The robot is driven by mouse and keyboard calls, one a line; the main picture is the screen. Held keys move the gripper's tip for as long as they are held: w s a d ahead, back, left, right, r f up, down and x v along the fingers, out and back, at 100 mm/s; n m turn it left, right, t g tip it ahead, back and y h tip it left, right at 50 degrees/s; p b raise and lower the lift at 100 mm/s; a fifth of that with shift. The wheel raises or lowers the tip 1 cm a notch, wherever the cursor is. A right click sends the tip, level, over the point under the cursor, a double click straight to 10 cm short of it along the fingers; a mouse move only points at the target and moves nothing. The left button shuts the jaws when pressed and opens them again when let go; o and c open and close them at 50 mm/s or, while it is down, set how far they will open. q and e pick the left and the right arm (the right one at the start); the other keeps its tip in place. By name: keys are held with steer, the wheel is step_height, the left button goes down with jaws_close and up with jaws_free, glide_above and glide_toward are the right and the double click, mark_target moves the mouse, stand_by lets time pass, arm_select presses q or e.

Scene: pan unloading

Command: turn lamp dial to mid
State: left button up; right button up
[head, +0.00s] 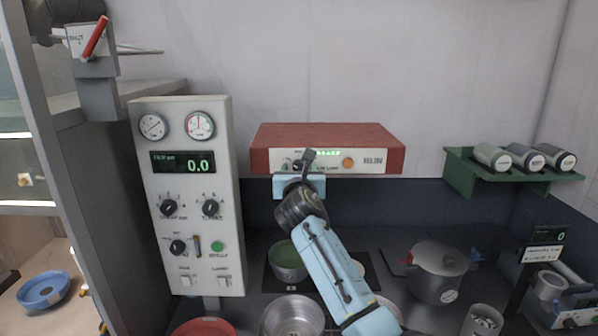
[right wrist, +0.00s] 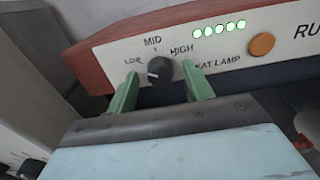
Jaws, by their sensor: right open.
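The heat lamp unit is a red box with a white front (head: 325,135) on the back wall. Its dark round dial (right wrist: 160,70) shows in the right wrist view under the labels LOW, MID and HIGH. A pale mark shows on the dial's left part; I cannot tell exactly where it points. My right gripper (right wrist: 162,90) is open, with one green finger on each side of the dial. Whether either finger touches it is unclear. In the head view, my right gripper (head: 300,180) reaches up to the unit and largely hides the dial. My left gripper is out of view.
A grey control panel (head: 190,245) with gauges and knobs stands left of the lamp. Pots, including a lidded one (head: 438,272), stand on the dark counter below. A green shelf (head: 462,170) with canisters is at the right. An orange button (right wrist: 262,44) is right of the dial.

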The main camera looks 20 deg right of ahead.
steer(key=c, duration=1)
steer(key=m, duration=0.2)
steer(key=shift+m+p, duration=0.3)
steer(key=shift+m, duration=0.1)
steer(key=m, duration=0.2)
steer(key=shift+m, duration=0.4)
steer(key=m, duration=0.2)
steer(key=shift+m, duration=0.3)
steer(key=shift+m+b, duration=0.55)
steer(key=shift+m, duration=1.25)
